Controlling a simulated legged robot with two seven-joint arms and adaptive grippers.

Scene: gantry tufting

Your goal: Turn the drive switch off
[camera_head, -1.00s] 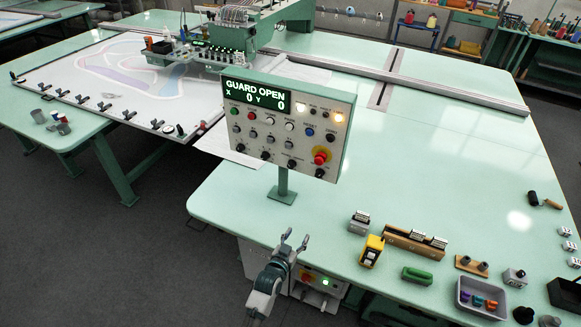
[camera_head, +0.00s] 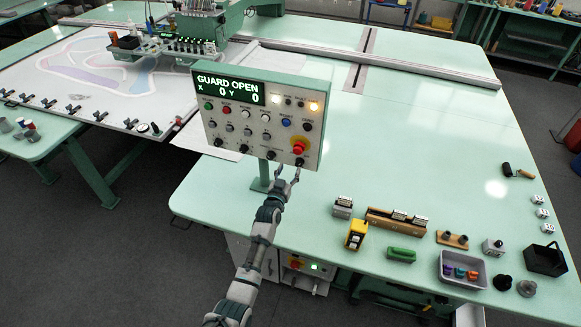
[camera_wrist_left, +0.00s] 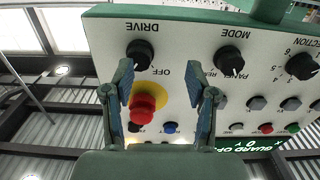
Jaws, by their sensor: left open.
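The drive switch is a black knob at the lower right corner of the upright control panel (camera_head: 264,117). In the head view the knob (camera_head: 299,161) is small. In the upside-down wrist view, the drive switch (camera_wrist_left: 140,53) sits by the printed word DRIVE, with OFF beside it; its exact setting is unclear. My left gripper (camera_head: 287,171) is open and empty just below the panel's lower right edge. In the wrist view its spread fingers (camera_wrist_left: 167,88) point at the panel, and the knob lies just beyond the left fingertip. My right gripper is not in view.
A red stop button (camera_wrist_left: 146,100) on a yellow disc shows between my fingers, close to the drive switch. The mode knob (camera_wrist_left: 229,57) is nearby. The panel stands on a post on the green table (camera_head: 420,130). Small parts and a grey tray (camera_head: 451,279) lie at right.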

